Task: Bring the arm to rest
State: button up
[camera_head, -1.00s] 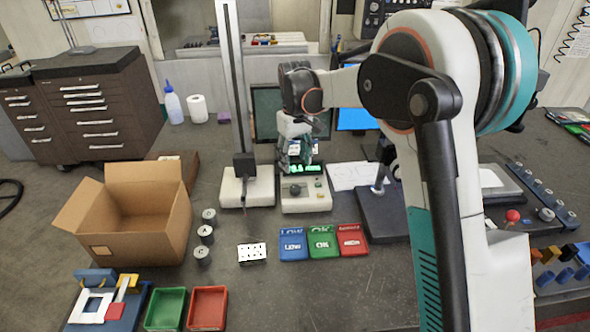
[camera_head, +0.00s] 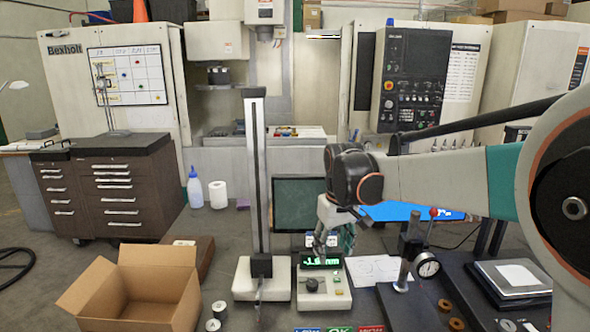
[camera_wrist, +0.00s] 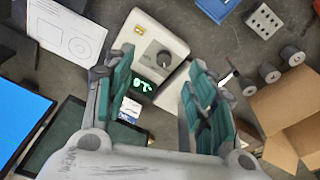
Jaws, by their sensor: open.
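My gripper (camera_head: 335,240) hangs over the back of a white instrument box with a lit green display (camera_head: 322,261), in the head view. In the wrist view my gripper (camera_wrist: 158,95) shows its two teal-padded fingers spread wide apart, with nothing between them but the view down to the instrument box (camera_wrist: 150,50). My arm reaches in from the right side of the head view. Whether the fingers touch the box cannot be told.
A tall height stand (camera_head: 256,190) rises close to the left of my gripper. A dial gauge stand (camera_head: 428,265) is to the right. Dark and blue screens (camera_head: 300,205) stand behind. An open cardboard box (camera_head: 135,295) is at front left, with small grey cylinders (camera_head: 219,310) beside it.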

jog(key=s+d+r+m+t+b, duration=0.1)
jog(key=s+d+b, duration=0.15)
jog(key=s, duration=0.55)
jog(key=s+d+m+t+b, duration=0.1)
jog(key=s+d+t, duration=0.1)
jog(key=s+d, duration=0.35)
jog(key=s+d+f+m+t+b, duration=0.1)
jog(key=s+f, duration=0.3)
jog(key=s, duration=0.3)
jog(key=s+d+f+m+t+b, duration=0.1)
jog(key=s+f, duration=0.3)
jog(key=s, duration=0.4)
jog(key=shift+t+b, duration=0.3)
jog(key=shift+b, duration=0.3)
